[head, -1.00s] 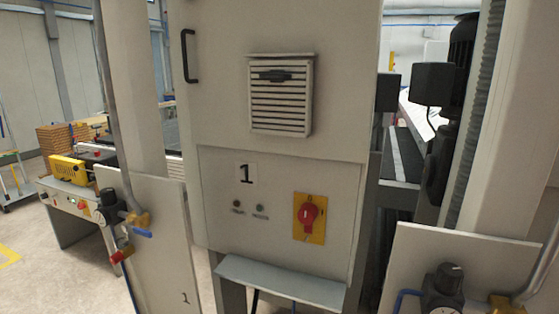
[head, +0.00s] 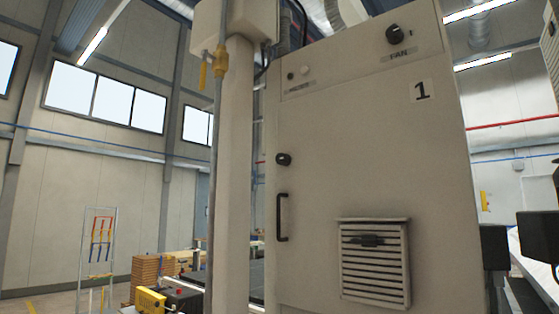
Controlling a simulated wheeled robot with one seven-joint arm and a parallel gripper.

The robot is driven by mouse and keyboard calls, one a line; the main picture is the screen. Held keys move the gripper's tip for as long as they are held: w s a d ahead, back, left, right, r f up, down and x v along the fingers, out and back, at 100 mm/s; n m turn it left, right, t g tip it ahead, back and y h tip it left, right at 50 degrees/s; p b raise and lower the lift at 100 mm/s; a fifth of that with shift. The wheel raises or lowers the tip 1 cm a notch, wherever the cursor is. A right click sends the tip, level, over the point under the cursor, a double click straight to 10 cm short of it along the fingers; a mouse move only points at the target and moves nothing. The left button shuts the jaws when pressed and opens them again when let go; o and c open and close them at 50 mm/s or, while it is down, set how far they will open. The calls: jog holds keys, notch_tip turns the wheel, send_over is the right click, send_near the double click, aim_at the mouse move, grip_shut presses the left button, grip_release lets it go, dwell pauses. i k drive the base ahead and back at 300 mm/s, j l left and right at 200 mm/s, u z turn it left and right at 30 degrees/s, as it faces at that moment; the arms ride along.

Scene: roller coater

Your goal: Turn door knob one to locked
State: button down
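The cabinet door (head: 370,170) marked 1 fills the right half of the head view and looks shut. A small black door knob (head: 283,159) sits at its left edge, above a black vertical handle (head: 281,217). The knob is too small to read whether it is locked. My gripper is not in this view.
A black FAN knob (head: 395,34) is on the panel above the door. A louvred vent (head: 375,263) sticks out low on the door. A grey post (head: 232,180) with a pipe and yellow valve (head: 220,60) stands just left of the cabinet.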

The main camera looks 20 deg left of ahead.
aim_at(281, 159)
jog(key=i+j, duration=0.15)
jog(key=j, duration=0.2)
jog(key=i+j, duration=0.2)
jog(key=j, duration=0.2)
jog(key=i+j+u, duration=0.1)
jog(key=j, duration=0.25)
jog(key=i, duration=0.05)
